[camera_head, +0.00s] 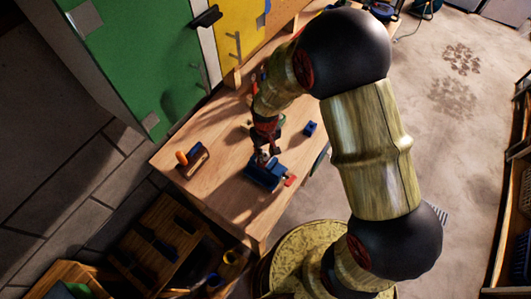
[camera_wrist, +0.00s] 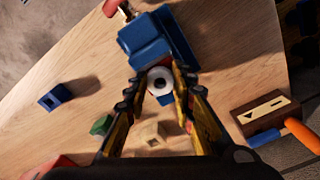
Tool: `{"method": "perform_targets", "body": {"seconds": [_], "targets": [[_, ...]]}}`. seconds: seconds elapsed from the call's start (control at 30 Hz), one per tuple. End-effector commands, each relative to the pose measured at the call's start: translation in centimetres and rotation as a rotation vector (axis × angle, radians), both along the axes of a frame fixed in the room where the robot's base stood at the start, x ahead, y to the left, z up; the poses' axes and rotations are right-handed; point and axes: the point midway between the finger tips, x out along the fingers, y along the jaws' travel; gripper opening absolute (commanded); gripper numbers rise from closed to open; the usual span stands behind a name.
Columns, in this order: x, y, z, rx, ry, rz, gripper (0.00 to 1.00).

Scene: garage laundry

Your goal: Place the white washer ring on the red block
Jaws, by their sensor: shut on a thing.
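The white washer ring (camera_wrist: 160,80) shows between my fingertips in the wrist view, its dark hole facing the camera. My gripper (camera_wrist: 160,88) is shut on it, just beside the blue vise-like tool (camera_wrist: 150,40). In the head view my gripper (camera_head: 263,157) is over the table at that blue tool (camera_head: 265,173), and the ring is too small to make out. A red block-like thing (camera_wrist: 58,165) is partly cut off at the lower left of the wrist view. A small red part (camera_head: 290,181) also shows at the blue tool's end; I cannot tell which is the red block.
A small blue block (camera_wrist: 55,97), a green block (camera_wrist: 102,125) and a pale wooden block (camera_wrist: 152,134) lie on the wooden table (camera_head: 222,125). A brown block with an orange handle (camera_head: 190,158) stands near the table's left edge. Bare tabletop lies between them.

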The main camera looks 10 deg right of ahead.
Motion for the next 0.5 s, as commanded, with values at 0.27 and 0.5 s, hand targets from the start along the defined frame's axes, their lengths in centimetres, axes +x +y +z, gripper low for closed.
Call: {"method": "perform_targets", "body": {"seconds": [0.27,0.5], "targets": [[-0.05,0.00,-0.32,0.000,0.001,0.000,0.28],[-0.04,0.00,-0.28,0.000,0.001,0.000,0.41]]}}
